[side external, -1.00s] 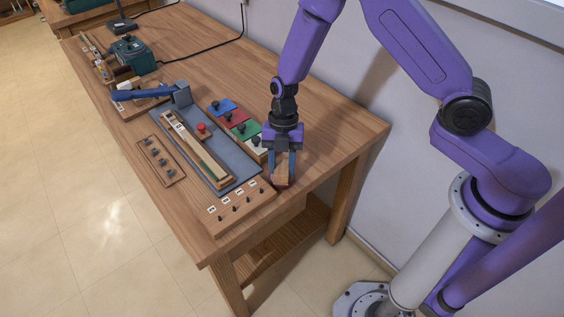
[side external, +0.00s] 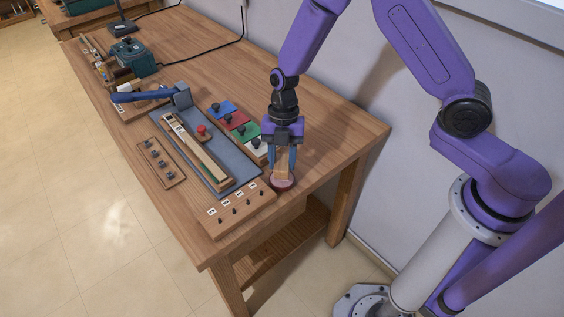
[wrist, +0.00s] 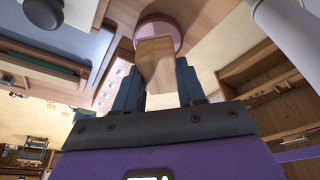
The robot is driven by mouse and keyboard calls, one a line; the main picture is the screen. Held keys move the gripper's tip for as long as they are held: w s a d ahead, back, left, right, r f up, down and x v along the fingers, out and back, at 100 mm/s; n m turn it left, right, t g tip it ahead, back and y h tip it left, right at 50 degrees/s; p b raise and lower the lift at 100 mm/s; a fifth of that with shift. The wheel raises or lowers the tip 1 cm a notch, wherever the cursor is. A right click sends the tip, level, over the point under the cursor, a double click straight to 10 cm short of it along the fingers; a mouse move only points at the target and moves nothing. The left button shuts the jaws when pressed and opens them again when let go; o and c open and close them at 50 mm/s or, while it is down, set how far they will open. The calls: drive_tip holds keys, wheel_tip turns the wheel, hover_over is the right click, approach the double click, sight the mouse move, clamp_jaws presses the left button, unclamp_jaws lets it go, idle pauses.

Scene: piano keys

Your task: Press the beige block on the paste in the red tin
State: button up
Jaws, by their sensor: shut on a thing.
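The beige block (side external: 282,165) is held between the blue-grey fingers of my gripper (side external: 283,163), above the table's near right corner. The block also shows in the wrist view (wrist: 156,62), between the fingertips (wrist: 157,88). The round red tin (side external: 283,184) stands on the table just under the block. In the wrist view the tin (wrist: 160,22) shows its reddish rim beyond the block. The block overlaps the tin in both views, and I cannot tell whether it touches the paste. The paste is mostly hidden by the block.
A wooden strip with labelled pegs (side external: 236,210) lies left of the tin. Coloured plates with black knobs, including a green one (side external: 245,130), stand behind it. A blue-grey mat (side external: 190,150) holds a wooden key model. The table's right edge is close to the tin.

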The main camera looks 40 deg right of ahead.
sight(282, 165)
drive_tip(key=shift+r, duration=2.15)
